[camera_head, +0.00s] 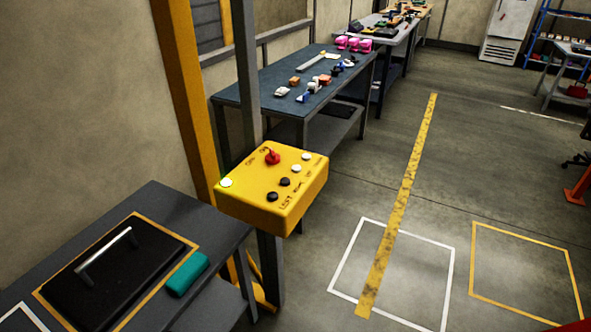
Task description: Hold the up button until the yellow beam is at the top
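A yellow control box (285,208) sits on a grey post in the middle of the head view. Its top carries a red knob (272,157), two white buttons (295,168) and two black buttons (284,182). The lettering is too small to tell surely which button is up. A yellow upright (182,85) rises behind the box and leaves the picture at the top. I cannot tell whether it is the yellow beam, and no beam top shows. Neither of my grippers is in view.
A dark table (205,222) at lower left holds a black panel with a handle (105,256) and a teal block (187,274). A blue-topped workbench (255,92) with small parts stands behind the box. The floor right of the box is open, with a yellow stripe (405,185) and marked squares.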

